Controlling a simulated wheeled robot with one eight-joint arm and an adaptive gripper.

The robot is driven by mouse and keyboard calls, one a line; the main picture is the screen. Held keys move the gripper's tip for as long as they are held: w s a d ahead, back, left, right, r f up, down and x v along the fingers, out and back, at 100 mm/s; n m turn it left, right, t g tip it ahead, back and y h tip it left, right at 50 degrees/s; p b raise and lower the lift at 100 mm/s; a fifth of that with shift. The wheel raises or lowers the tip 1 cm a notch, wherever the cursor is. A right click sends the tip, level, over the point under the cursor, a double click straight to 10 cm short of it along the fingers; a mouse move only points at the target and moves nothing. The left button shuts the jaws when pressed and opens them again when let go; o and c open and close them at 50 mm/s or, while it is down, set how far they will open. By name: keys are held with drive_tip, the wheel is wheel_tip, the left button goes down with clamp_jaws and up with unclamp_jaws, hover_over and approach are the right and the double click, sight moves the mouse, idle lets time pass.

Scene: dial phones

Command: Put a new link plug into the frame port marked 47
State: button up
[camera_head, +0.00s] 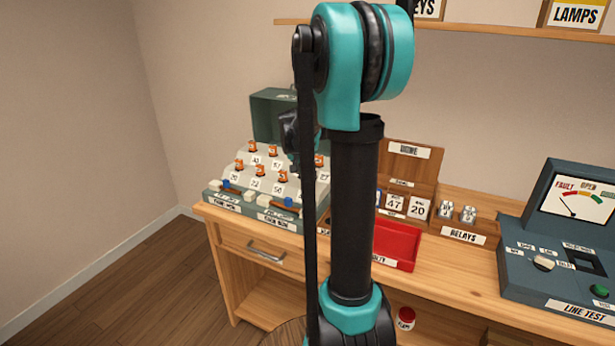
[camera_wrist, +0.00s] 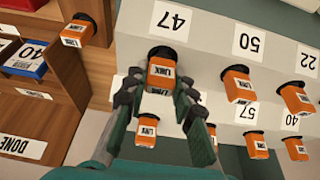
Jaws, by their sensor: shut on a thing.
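The frame (camera_head: 268,190) with sloped, numbered ports stands at the left end of the bench. In the wrist view, my gripper (camera_wrist: 160,78) is shut on an orange link plug (camera_wrist: 162,73) with a black end. The plug is right beside the 47 label (camera_wrist: 173,19), at that port's place. I cannot tell whether it is fully seated. Other orange plugs stand in the frame, one near the 50 label (camera_wrist: 249,41) and one near the 57 label (camera_wrist: 245,112). In the head view my arm hides most of the gripper and the held plug.
A red tray (camera_head: 395,245), relays box (camera_head: 457,233) and line test unit (camera_head: 560,270) occupy the bench to the right.

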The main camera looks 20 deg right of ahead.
drive_tip(key=shift+f, duration=0.25)
drive_tip(key=o, duration=1)
drive_tip(key=shift+o, duration=0.2)
drive_tip(key=shift+o, duration=1.1)
drive_tip(key=shift+r, duration=0.1)
drive_tip(key=shift+r, duration=3.7)
drive_tip(key=shift+r, duration=2)
